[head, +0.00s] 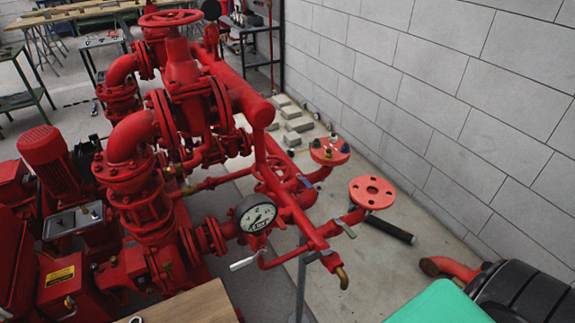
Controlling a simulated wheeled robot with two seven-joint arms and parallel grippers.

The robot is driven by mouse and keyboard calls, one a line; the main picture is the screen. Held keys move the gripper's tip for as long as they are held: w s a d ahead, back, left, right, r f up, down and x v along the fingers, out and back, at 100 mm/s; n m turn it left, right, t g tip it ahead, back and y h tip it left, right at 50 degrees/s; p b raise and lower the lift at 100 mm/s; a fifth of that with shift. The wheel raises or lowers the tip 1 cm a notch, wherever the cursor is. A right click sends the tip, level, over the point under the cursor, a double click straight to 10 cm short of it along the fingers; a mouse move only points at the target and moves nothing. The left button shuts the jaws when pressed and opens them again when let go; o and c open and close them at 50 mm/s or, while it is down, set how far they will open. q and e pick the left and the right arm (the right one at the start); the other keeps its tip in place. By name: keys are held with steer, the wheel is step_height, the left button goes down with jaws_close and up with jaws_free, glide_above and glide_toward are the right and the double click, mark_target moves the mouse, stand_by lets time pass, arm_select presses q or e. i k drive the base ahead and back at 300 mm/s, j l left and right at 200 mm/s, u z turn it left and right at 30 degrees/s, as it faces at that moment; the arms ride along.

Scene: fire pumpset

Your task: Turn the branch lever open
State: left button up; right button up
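A red fire pumpset stands on the floor, with a main pipe (240,93) sloping down toward a branch pipe (300,222). Several small levers sit along the branch, and I cannot tell which one is the branch lever. A grey lever (345,228) sits on the side pipe below the round red flange (372,192). A blue lever (304,181) sits farther back. A silver lever (243,263) sticks out under the pressure gauge (256,215). The branch ends in a brass outlet (342,277) pointing down. Neither of my grippers is in view.
A grey block wall (450,90) runs along the right. Grey blocks (290,122) and a black cylinder (388,230) lie on the floor. A green surface (440,305) and a black ribbed object (525,292) fill the lower right. A wooden board (185,303) is at bottom centre.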

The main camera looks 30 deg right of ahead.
mark_target(308, 186)
steer(key=k+l+z, duration=0.1)
steer(key=l+z, duration=0.25)
steer(key=k+l+z, duration=0.1)
steer(key=z, duration=0.25)
